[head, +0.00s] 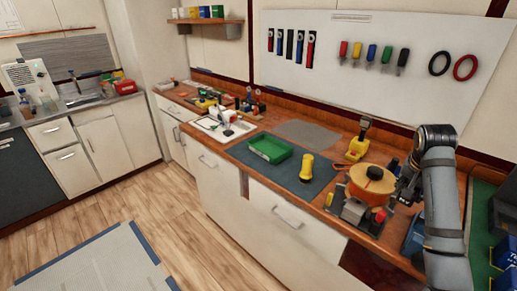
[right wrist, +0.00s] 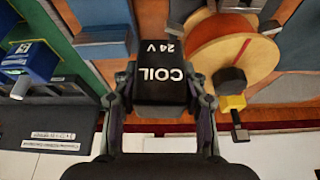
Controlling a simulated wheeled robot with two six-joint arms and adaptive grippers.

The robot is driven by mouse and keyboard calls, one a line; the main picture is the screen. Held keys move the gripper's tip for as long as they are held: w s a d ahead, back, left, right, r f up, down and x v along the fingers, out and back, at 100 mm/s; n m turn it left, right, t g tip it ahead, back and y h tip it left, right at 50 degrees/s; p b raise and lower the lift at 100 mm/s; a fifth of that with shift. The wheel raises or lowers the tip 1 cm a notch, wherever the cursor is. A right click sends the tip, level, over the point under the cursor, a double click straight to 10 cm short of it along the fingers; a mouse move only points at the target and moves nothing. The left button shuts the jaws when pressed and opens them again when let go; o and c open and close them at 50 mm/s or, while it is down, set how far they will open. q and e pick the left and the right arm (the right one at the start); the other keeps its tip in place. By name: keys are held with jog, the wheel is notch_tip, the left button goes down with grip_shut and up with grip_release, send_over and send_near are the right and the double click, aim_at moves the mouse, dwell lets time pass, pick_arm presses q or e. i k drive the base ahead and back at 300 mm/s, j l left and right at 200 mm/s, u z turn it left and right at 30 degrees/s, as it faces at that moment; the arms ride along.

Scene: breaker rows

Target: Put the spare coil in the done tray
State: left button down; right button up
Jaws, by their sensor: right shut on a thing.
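The spare coil (right wrist: 160,83) is a black block marked "COIL 24 V" in the right wrist view. My right gripper (right wrist: 161,98) is shut on it, with one finger on each side. In the head view my right arm comes in at the right, and its gripper (head: 402,190) is beside the orange spool; the coil is hard to make out there. A green tray (head: 270,146) lies on the dark mat, left of the gripper, and looks empty. No label shows on it, so I cannot confirm it is the done tray. My left gripper is not in view.
An orange spool (head: 371,181) stands by the gripper, with a grey metal fixture (head: 354,211) in front. A yellow torch-like thing (head: 306,167) stands upright on the dark mat (head: 300,188), right of the tray. A yellow tool (head: 359,143) stands behind. A white tray (head: 218,134) lies farther left.

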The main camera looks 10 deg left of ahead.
aim_at(273, 153)
jog(key=i+j+u, duration=0.15)
jog(key=u, duration=0.25)
jog(key=i+u, duration=0.3)
jog(key=u, duration=0.15)
jog(key=i+u, duration=0.35)
jog(key=i, duration=0.4)
jog(key=i+z, duration=0.15)
jog(key=z, duration=0.2)
jog(key=i+z, duration=0.1)
jog(key=z, duration=0.3)
